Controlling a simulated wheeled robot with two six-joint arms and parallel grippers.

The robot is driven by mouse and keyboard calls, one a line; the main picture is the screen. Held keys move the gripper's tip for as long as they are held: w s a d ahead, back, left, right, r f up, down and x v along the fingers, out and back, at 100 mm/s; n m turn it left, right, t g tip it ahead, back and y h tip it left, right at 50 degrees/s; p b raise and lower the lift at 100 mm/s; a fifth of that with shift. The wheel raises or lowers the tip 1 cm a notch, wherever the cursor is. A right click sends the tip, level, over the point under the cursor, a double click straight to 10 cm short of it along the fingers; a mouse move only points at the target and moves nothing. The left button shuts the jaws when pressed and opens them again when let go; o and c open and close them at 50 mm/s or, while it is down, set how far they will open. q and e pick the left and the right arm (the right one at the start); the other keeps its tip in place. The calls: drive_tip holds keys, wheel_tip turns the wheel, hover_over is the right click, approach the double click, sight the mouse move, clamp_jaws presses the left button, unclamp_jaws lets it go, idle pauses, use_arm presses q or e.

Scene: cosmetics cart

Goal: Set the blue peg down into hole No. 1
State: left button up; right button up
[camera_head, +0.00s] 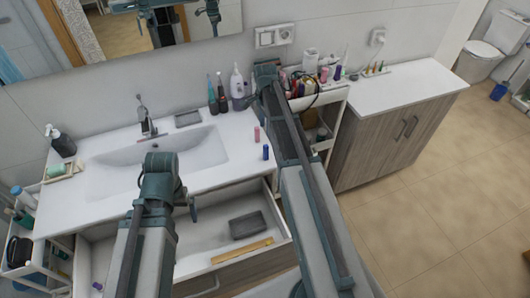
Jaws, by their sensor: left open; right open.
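A small dark blue cylinder (265,152), which looks like the blue peg, stands upright on the white counter right of the basin. A narrow strip (375,73) with several small coloured pieces lies on the right counter; I cannot make out holes or numbers there. My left gripper (192,212) hangs over the open drawer, partly hidden by my arm, apart from the blue cylinder. It is open, and I see nothing in it. My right gripper (267,66) is at the far end of my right arm, by the cart; it is open, its fingers unclear.
A pink cylinder (256,134) stands close to the blue one. Dark bottles (217,94) and a white pump bottle (237,87) stand by the wall. The white cart (326,95) holds crowded cosmetics and a black cable. The open drawer (205,239) holds a grey box (247,226).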

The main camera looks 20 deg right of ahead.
sight(266, 151)
wheel_tip(266, 151, down, 9)
drive_tip(key=b, duration=0.8)
drive_tip(key=shift+r, duration=0.15)
drive_tip(key=f+b, duration=0.5)
drive_tip(key=shift+s+f+b, duration=0.1)
drive_tip(key=shift+s+b, duration=0.1)
drive_tip(key=shift+b, duration=0.15)
clamp_jaws()
